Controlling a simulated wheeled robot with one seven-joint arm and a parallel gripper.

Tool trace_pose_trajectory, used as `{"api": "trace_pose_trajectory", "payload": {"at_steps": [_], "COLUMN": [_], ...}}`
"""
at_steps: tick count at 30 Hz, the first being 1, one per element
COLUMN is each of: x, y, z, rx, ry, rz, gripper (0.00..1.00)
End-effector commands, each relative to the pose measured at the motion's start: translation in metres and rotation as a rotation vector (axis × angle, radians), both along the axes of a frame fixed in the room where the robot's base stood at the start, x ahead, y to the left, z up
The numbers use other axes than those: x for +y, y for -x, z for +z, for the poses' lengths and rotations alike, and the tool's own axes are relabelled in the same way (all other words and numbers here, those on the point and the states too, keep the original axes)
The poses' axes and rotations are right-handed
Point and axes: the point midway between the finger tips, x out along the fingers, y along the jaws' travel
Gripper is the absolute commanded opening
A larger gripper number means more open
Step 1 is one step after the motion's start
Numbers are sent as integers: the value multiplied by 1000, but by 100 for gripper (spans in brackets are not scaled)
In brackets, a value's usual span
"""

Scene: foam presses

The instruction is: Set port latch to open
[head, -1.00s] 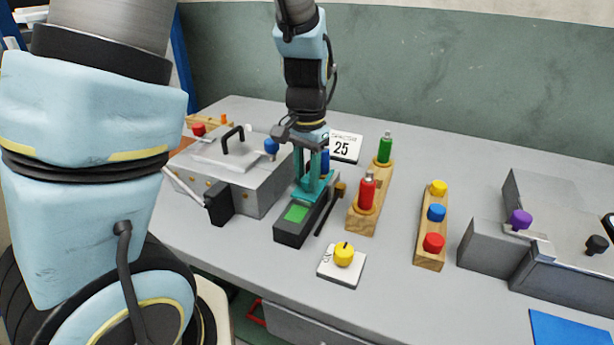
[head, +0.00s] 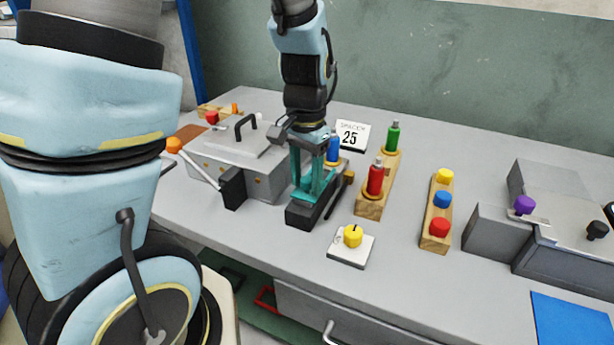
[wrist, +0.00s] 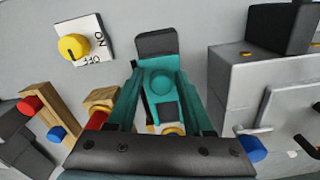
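A dark sliding unit with a teal plate stands on the bench in front of my gripper. Its dark base (head: 301,217) shows in the head view, and its dark end (wrist: 157,43) and teal plate (wrist: 160,72) show in the wrist view. No label marks it as the port latch. My gripper (head: 312,190) is low over this unit. In the wrist view my gripper (wrist: 160,78) has teal fingers on both sides of a round teal part. Same colours blend, so I cannot tell whether they grip it. The base's green patch is not visible.
A grey press (head: 232,160) with a black handle stands close left. Right are a red bottle (head: 375,179), a green bottle (head: 393,136), a yellow dial (head: 353,236), a wooden button block (head: 436,228) and another grey press (head: 568,255). A blue bottle (head: 333,148) is behind.

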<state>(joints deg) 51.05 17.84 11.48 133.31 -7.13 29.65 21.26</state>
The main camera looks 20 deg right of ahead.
Motion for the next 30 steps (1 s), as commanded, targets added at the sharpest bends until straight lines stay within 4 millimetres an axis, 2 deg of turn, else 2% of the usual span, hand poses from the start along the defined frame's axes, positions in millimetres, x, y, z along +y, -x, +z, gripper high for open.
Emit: {"api": "trace_pose_trajectory", "payload": {"at_steps": [3,10,14,24,30], "x": [0,-1,-2,-1,-1], "y": [-1,-1,-2,-2,-1], "z": [0,1,9,72,99], "rx": [-2,-3,-6,-7,-4], "ry": [1,3,5,6,4], "rz": [0,0,-1,-1,0], "gripper": [64,64,64,64,64]}}
